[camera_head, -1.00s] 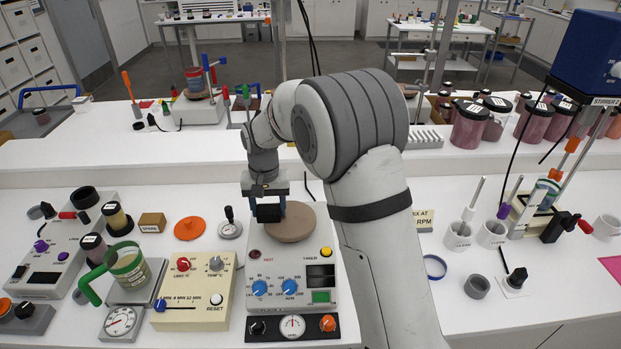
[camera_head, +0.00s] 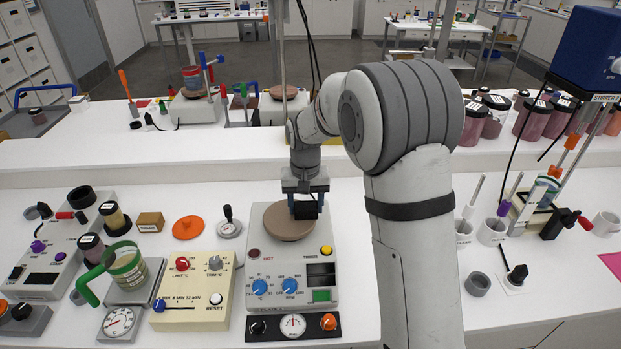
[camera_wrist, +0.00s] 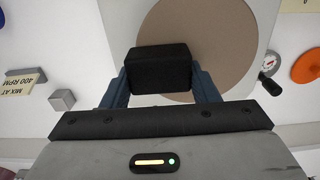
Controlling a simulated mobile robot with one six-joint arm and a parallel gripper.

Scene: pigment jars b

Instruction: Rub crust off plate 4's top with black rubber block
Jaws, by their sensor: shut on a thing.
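The hotplate with a round tan-brown top plate (camera_head: 283,226) stands front centre; its front panel (camera_head: 262,272) has blue knobs and a yellow button. The brown plate top also fills the upper part of the wrist view (camera_wrist: 205,35). My gripper (camera_head: 305,195) is over the right back part of the plate, pointing down. It is shut on the black rubber block (camera_head: 305,210), which also shows between the blue fingers in the wrist view (camera_wrist: 158,68). The block appears at or just above the plate; I cannot tell whether it touches.
A beige timer box (camera_head: 195,292) and a green-handled beaker (camera_head: 128,266) stand to the left. An orange disc (camera_head: 188,227) and a small dial (camera_head: 229,226) lie behind. White mugs (camera_head: 492,231) stand right. A raised shelf runs behind.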

